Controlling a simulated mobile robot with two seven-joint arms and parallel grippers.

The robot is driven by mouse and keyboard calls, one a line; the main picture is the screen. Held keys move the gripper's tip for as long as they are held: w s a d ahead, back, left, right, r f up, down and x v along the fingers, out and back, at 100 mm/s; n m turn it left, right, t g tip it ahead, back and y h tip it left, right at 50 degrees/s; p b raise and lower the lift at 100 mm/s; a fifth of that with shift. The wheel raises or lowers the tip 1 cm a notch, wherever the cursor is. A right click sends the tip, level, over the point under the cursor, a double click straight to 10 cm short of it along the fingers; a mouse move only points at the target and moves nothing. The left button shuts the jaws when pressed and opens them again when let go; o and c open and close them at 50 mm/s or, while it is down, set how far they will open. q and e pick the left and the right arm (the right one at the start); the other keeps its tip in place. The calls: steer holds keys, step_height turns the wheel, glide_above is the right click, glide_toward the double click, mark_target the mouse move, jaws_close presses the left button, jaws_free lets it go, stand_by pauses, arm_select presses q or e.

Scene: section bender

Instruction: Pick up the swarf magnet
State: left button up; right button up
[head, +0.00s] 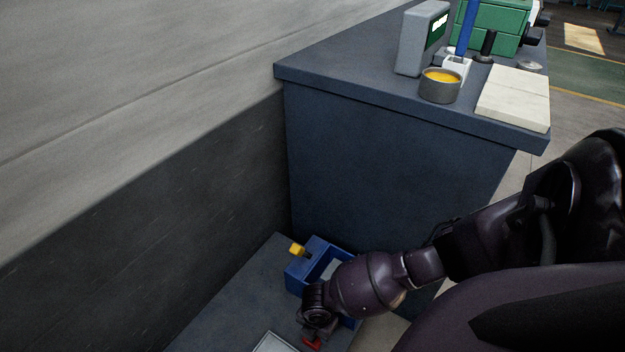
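I cannot clearly tell which thing is the swarf magnet. A small red piece (312,343) shows just below my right gripper (318,327), on or above the low grey surface. A yellow block (297,249) on a dark stem stands out at the back left of a blue open bin (306,279). My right arm comes in from the right and covers part of the bin. The fingers of my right gripper are dark and mostly hidden by its wrist, so their opening and any contact with the red piece do not show. My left gripper is out of view.
The low grey surface (235,312) runs along a wall and bears a pale tray (275,343) at the bottom edge. A tall blue-grey cabinet (390,180) rises behind the bin. On its top stand a grey display box (415,42), a yellow-filled tin (440,88) and pale plates (514,98).

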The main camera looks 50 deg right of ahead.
steer(key=shift+w+f, duration=0.1)
jaws_close()
stand_by(0.4)
steer(key=shift+w+r+p, duration=0.1)
steer(key=shift+r+p, duration=0.25)
steer(key=shift+r, duration=0.2)
steer(key=r+p, duration=0.1)
steer(key=r, duration=0.1)
steer(key=r+p, duration=0.1)
steer(key=r, duration=0.2)
steer(key=r+p, duration=0.1)
steer(key=r, duration=0.1)
steer(key=shift+w+r, duration=0.3)
steer(key=shift+r, duration=0.1)
arm_select(q)
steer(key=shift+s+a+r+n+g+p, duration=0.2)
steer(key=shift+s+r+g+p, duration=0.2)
steer(key=shift+p, duration=0.7)
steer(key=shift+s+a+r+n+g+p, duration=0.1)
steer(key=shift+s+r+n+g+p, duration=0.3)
steer(key=shift+p, duration=0.7)
arm_select(e)
step_height(320, 180, up, 11)
steer(key=shift+s, duration=0.45)
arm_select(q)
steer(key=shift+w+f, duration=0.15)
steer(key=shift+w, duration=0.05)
